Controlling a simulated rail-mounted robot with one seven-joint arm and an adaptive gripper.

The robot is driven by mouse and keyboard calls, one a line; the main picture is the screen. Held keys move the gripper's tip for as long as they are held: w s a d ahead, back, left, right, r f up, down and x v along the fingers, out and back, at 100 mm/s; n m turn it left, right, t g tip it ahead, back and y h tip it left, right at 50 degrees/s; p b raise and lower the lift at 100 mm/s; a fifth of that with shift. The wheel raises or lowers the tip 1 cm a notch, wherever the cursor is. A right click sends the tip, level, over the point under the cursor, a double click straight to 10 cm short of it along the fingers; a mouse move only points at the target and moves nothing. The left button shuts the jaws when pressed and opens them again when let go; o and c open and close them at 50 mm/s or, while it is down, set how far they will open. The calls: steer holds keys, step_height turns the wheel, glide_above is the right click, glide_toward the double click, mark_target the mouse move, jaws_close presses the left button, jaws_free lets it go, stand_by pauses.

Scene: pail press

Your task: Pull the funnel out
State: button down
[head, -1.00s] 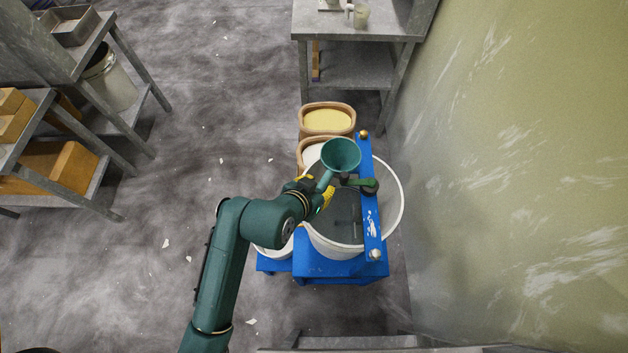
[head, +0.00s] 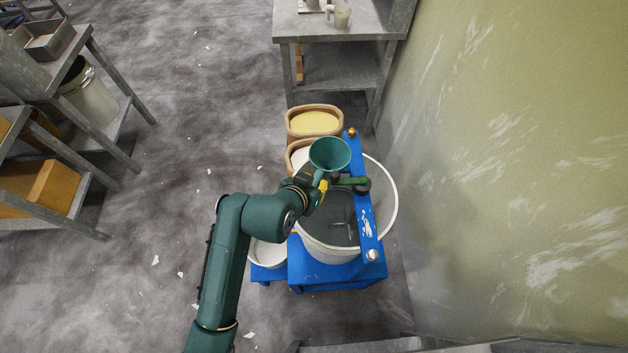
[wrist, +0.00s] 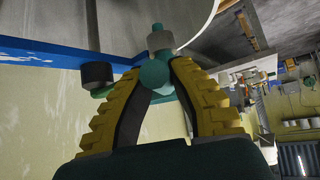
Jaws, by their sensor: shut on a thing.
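The teal funnel (head: 330,152) stands mouth up in the head view, at the far side of the large pail (head: 334,254) and left of the blue crossbar (head: 366,212). My gripper (head: 320,186) is just below the funnel's cone in that view. In the wrist view, the yellow and black fingers of my gripper (wrist: 164,68) are shut on a teal part of the funnel (wrist: 156,75). A pale collar and a teal tip show beyond the fingertips.
A green lever (head: 348,181) with a dark knob lies close right of my gripper, at the crossbar. Tan tubs (head: 314,121) stand behind the pail. A wall (head: 490,180) is on the right. A grey table (head: 345,25) is at the back. Floor is open on the left.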

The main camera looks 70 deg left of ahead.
steer(key=shift+r+p, duration=0.5)
steer(key=shift+r, duration=0.1)
